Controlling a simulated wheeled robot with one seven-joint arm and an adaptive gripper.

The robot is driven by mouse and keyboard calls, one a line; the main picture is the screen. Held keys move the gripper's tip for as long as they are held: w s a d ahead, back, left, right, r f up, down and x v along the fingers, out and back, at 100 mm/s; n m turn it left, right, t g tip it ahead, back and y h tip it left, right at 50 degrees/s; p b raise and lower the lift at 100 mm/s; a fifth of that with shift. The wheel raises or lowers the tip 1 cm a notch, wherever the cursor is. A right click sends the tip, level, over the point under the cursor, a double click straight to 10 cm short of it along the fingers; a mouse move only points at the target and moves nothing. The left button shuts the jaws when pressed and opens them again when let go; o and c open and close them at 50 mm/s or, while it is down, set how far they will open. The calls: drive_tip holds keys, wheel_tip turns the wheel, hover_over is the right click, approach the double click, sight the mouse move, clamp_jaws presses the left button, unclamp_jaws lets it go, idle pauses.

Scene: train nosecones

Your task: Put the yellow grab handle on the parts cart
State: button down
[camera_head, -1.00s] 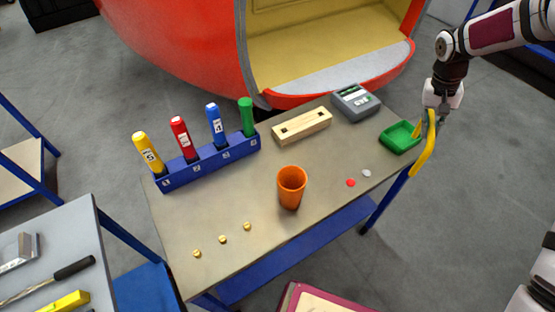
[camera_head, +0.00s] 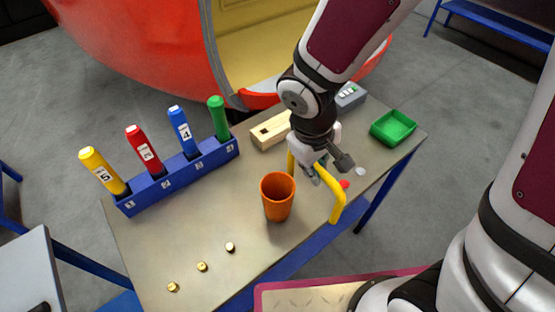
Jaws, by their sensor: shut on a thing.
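My gripper (camera_head: 318,172) is shut on the yellow grab handle (camera_head: 331,187), a bent bar with a leg at each end. It holds the handle above the right half of the grey-topped table (camera_head: 190,245), right of the orange cup (camera_head: 278,197). Gripper and wrist hide part of the handle. I cannot tell whether the handle's lower end touches the table. No label marks the parts cart; a crimson-edged platform (camera_head: 300,297) at the bottom and a grey-topped stand (camera_head: 30,265) at the left edge are both partly cut off.
A blue rack (camera_head: 182,182) with several coloured markers stands at the table's left. A wooden block (camera_head: 268,131), a grey device (camera_head: 350,97) and a green tray (camera_head: 392,128) are along the back. Several brass pieces (camera_head: 202,266) lie in front.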

drive_tip(key=shift+s+f, duration=0.2)
drive_tip(key=shift+s, duration=0.25)
drive_tip(key=w+a+f+p, duration=0.1)
drive_tip(key=w+f, duration=0.1)
drive_tip(key=w, duration=0.5)
drive_tip(key=w+a+f, duration=0.1)
drive_tip(key=w+f, duration=0.2)
drive_tip(key=w, duration=0.5)
drive_tip(key=shift+w+a+p, duration=0.15)
drive_tip(key=shift+a+p, duration=0.05)
drive_tip(key=shift+p, duration=0.2)
drive_tip(key=c, duration=1.6)
unclamp_jaws()
drive_tip(key=shift+f, duration=0.2)
drive_tip(key=shift+o, duration=0.2)
drive_tip(key=shift+r, duration=0.1)
